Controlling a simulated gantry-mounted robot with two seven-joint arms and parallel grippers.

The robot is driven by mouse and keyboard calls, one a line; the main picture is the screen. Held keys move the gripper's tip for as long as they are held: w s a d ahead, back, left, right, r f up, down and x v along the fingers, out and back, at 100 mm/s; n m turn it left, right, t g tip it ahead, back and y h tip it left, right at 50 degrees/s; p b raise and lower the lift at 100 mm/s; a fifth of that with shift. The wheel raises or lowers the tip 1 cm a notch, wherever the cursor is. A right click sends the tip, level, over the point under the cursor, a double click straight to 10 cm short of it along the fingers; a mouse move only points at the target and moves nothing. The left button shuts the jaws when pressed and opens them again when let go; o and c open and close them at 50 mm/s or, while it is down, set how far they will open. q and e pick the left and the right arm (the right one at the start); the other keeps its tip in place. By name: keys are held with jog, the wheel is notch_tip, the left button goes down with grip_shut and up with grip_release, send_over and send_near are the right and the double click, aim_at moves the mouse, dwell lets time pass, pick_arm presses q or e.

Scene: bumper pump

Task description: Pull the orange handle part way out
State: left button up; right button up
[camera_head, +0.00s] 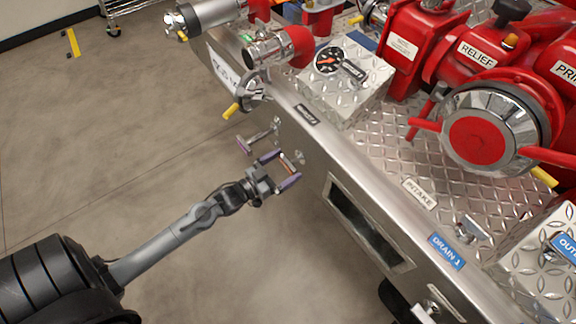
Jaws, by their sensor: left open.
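The orange handle (286,163) is a small bar at the side of the metal bumper, partly hidden by my gripper. Behind it, a round metal fitting (299,157) shows on the bumper face. My left gripper (280,169) is open, with its two purple-edged fingers on either side of the orange handle. I cannot tell whether the fingers touch it. My right gripper is not in view.
The metal bumper (318,137) carries red pump parts and a gauge box (345,80). A dark rectangular opening (366,226) lies below right.

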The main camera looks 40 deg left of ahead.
pick_arm(q)
jog(key=shift+x, duration=0.9)
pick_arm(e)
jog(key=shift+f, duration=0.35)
pick_arm(q)
jog(key=shift+c, duration=0.5)
